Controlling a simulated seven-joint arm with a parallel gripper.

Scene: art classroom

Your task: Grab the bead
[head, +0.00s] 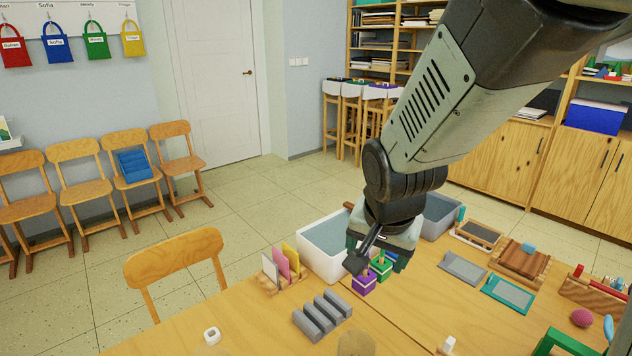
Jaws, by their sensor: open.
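A small white rounded block with a dark hole in its face, which looks like the bead (212,336), lies on the wooden table near the front left edge. My gripper (364,262) is well to its right and farther back, above the purple and green blocks. One dark finger shows clearly; the rest of the gripper is partly hidden by my own wrist. It looks open, and I see nothing held in it.
Grey ridged blocks (322,316) and a wooden rack with coloured cards (283,268) stand between my gripper and the bead. A white bin (318,262) is behind. A pink ball (582,317) lies at right. The table around the bead is clear.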

